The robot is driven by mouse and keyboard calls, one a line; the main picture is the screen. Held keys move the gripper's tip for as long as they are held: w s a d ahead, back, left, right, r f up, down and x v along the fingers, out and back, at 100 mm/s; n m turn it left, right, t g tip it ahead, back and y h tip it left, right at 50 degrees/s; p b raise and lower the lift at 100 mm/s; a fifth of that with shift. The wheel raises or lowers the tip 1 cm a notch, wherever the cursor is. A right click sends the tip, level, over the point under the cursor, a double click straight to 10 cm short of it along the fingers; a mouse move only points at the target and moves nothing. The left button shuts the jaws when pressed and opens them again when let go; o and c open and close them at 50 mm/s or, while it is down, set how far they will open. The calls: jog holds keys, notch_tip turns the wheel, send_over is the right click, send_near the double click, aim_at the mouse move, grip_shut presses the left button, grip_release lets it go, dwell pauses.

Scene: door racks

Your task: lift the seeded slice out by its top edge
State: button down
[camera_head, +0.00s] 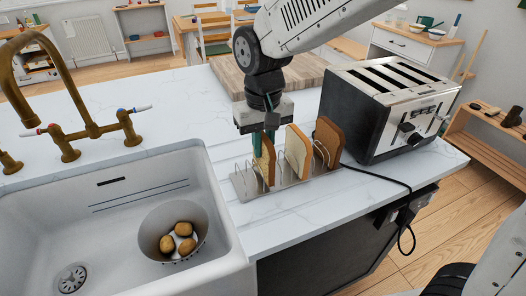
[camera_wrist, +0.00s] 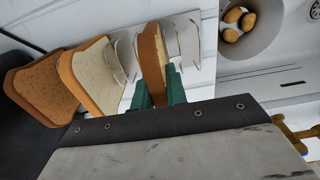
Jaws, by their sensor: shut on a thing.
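The seeded slice (camera_head: 267,166) stands upright at the left end of the wire toast rack (camera_head: 240,186). Its pale face looks faintly speckled in the head view. In the wrist view I see the slice (camera_wrist: 151,58) nearly edge-on, with its brown crust. My gripper (camera_head: 263,143) points down from above, its green fingers shut on the slice's top edge. The fingers also show in the wrist view (camera_wrist: 159,87). The slice's lower part is among the rack wires; whether it touches the rack base is hidden.
A white slice (camera_head: 298,151) and a brown slice (camera_head: 328,142) stand in the rack to the right. A toaster (camera_head: 385,105) is beyond them, with its cord on the counter. A sink (camera_head: 110,215) with potatoes in a bowl (camera_head: 172,218) lies left. A wooden board (camera_head: 305,75) is behind.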

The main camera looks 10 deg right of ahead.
notch_tip(320, 180, up, 18)
dwell(1.0)
